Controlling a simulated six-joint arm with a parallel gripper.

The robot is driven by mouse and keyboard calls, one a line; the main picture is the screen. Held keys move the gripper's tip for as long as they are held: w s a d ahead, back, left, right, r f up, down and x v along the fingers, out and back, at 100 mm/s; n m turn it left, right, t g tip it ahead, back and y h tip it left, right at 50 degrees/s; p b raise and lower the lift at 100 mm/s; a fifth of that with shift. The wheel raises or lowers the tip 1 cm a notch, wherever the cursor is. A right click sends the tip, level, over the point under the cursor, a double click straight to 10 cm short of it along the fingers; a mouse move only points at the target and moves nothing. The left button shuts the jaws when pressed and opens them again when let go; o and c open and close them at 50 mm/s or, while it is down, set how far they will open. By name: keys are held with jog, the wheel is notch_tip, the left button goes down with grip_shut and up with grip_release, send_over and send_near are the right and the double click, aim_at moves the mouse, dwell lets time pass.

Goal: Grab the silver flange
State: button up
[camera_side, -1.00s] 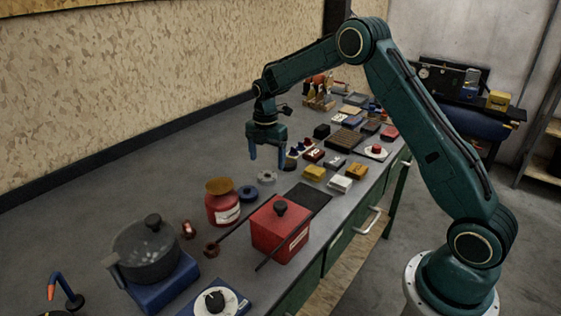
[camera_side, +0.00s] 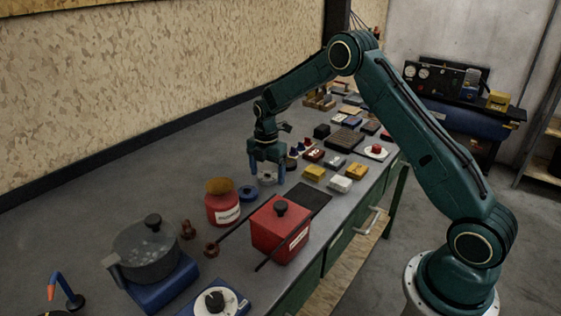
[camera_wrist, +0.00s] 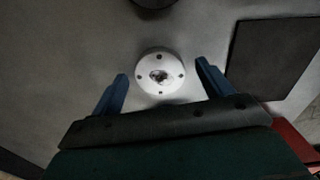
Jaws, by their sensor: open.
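The silver flange (camera_wrist: 160,88) is a pale round disc with a centre hole and several small bolt holes, lying flat on the grey bench. In the side view the flange (camera_side: 267,179) shows partly between my fingers. My gripper (camera_side: 267,172) points down, low over the flange. In the wrist view my gripper (camera_wrist: 162,82) is open, with a blue finger on each side of the flange and a gap on both sides. I cannot tell whether the fingertips touch the bench.
A red box with a black knob (camera_side: 281,232) and a pot (camera_side: 148,253) are nearer the camera. Bench toward the wall is clear.

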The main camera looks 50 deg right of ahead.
aim_at(267, 175)
dwell(0.3)
jog(key=c, duration=1.3)
jog(key=shift+r, duration=0.15)
notch_tip(267, 175, up, 20)
dwell(0.4)
